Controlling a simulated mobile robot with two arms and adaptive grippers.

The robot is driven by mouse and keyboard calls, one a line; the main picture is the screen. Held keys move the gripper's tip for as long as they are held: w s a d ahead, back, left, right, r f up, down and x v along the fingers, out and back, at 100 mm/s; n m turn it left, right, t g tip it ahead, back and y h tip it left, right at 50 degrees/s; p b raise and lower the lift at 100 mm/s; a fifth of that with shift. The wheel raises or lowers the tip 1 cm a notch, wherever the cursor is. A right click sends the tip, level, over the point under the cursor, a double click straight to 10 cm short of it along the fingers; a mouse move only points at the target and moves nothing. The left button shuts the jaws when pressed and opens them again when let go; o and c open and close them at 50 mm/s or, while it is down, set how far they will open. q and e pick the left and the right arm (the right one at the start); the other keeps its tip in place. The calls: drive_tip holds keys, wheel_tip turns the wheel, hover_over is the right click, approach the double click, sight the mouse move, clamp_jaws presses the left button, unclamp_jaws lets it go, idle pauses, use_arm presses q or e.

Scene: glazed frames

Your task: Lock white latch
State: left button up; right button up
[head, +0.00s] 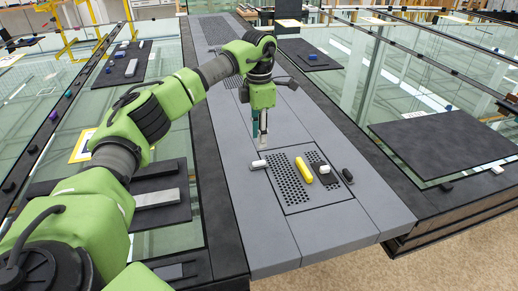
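A small white latch-like piece (259,164) sits at the left edge of a perforated dark panel (281,203) set in the grey walkway. A second small white piece (322,168) lies on the right part of the panel, beside a yellow bar (304,170). I cannot tell which white piece is the latch, nor its locked state. My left gripper (262,148) points down just above and behind the left white piece, apparently apart from it. Its fingers are too small to tell open from shut. My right gripper is not in view.
A black knob-like piece (347,175) sits at the panel's right edge. Glass panes flank the walkway (335,225), whose front part is clear.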

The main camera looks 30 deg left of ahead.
use_arm(q)
drive_tip(key=shift+r, duration=1.55)
